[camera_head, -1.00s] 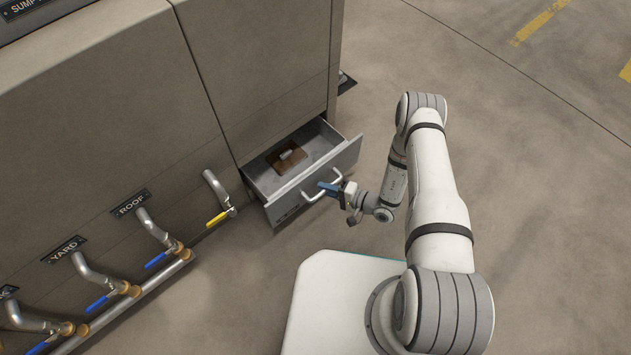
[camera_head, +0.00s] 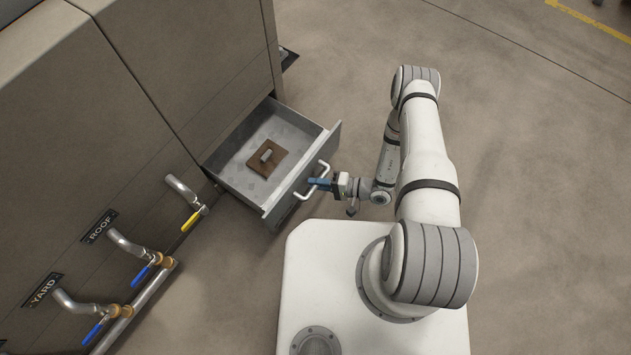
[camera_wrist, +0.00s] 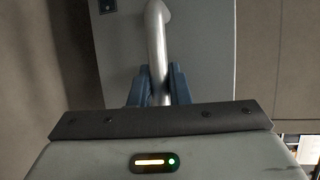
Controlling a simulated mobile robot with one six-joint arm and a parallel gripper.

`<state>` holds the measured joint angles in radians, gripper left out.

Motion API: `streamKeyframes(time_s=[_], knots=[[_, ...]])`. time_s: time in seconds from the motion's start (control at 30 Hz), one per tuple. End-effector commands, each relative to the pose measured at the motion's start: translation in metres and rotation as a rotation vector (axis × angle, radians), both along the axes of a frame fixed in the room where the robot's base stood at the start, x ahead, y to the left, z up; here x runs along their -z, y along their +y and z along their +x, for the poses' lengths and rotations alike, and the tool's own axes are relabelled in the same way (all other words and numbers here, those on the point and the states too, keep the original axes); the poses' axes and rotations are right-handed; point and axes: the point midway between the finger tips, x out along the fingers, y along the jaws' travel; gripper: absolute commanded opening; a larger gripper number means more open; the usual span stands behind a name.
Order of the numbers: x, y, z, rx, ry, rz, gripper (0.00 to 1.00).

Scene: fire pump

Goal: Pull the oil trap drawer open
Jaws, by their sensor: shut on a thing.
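The oil trap drawer (camera_head: 240,153) is a grey metal drawer standing well out from the bottom of the cabinet in the head view. A brown square plate with a small grey grip (camera_head: 267,156) lies inside on its floor. The drawer's pale bar handle (camera_head: 311,182) is on its front face; in the wrist view the handle (camera_wrist: 155,40) runs down between the blue fingers. My gripper (camera_head: 320,184) is shut on the handle; its fingers also show in the wrist view (camera_wrist: 158,88), one on each side of the bar.
The brown-grey cabinet (camera_head: 100,110) stands at the left. Pipes with a yellow-handled valve (camera_head: 191,220) and blue-handled valves (camera_head: 141,276) stick out from it, near the ROOF label (camera_head: 99,226) and YARD label (camera_head: 43,291). Open concrete floor (camera_head: 530,150) lies to the right.

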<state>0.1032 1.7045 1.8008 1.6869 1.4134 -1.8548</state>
Motion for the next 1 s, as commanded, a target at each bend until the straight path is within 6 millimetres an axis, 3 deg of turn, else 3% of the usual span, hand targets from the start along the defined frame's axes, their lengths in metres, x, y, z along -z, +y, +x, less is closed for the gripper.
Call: streamKeyframes(time_s=[0.07, 0.1, 0.33, 0.63, 0.87, 0.97, 1.0], knots=[[0.001, 0.001, 0.000, -0.003, 0.001, -0.002, 0.00], [0.001, 0.001, 0.000, -0.004, 0.001, -0.002, 0.19], [0.001, 0.002, 0.000, -0.005, -0.001, -0.002, 0.38], [-0.004, 0.002, 0.000, -0.005, -0.002, -0.001, 0.38], [-0.044, 0.002, 0.001, -0.004, -0.004, 0.002, 0.39], [-0.067, 0.002, 0.001, -0.006, -0.005, 0.006, 0.64], [-0.075, 0.002, 0.001, -0.007, -0.005, 0.006, 0.82]])
